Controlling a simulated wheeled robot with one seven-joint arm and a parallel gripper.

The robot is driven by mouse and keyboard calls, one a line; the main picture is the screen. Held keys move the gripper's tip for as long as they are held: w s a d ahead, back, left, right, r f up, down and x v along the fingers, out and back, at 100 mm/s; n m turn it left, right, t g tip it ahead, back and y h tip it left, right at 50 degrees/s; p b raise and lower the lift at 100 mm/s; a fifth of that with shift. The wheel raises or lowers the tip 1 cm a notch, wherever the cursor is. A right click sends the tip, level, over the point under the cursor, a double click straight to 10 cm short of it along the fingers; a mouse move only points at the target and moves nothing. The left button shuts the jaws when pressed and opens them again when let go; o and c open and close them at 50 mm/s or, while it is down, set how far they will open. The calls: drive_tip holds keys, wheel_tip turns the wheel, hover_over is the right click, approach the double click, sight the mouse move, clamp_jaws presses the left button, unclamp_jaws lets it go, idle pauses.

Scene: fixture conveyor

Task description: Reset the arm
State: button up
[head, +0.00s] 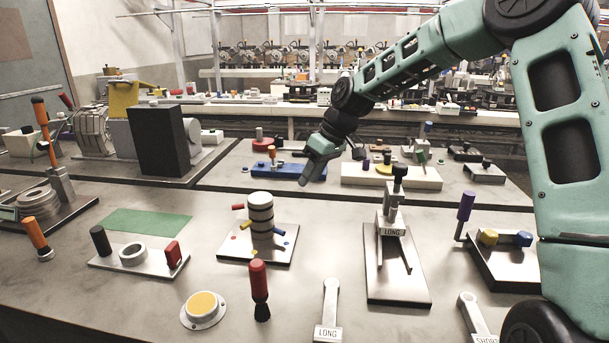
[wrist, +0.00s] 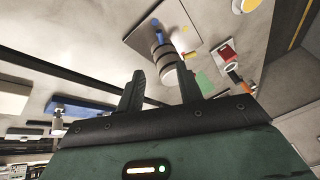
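My green-and-black arm (head: 405,65) reaches in from the right of the head view, bent at the elbow, with its wrist over the back part of the bench. My gripper (head: 308,178) hangs from it in front of the blue fixture. In the wrist view my gripper (wrist: 160,72) shows two dark fingers standing apart with nothing held between them. The banded cylinder (wrist: 165,58) on its plate shows beyond the fingers, apart from them. In the head view this cylinder (head: 260,213) stands upright, left of and nearer than my gripper.
A red-handled tool (head: 259,285), a yellow-topped disc (head: 203,306) and labelled wrenches (head: 329,305) lie in front. A black block (head: 160,140) stands back left.

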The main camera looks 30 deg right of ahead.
drive_tip(key=s+a+n+g+h, duration=0.1)
drive_tip(key=s+a+g, duration=0.1)
drive_tip(key=s+a, duration=0.8)
drive_tip(key=s+a+f+h, duration=0.1)
drive_tip(key=s+a, duration=0.3)
drive_tip(key=s, duration=1)
drive_tip(key=s+a+f+h, duration=0.1)
drive_tip(key=s+a, duration=0.2)
drive_tip(key=s, duration=1.1)
drive_tip(key=shift+a+f+n+g+h, duration=0.3)
drive_tip(key=shift+a+n+g, duration=0.1)
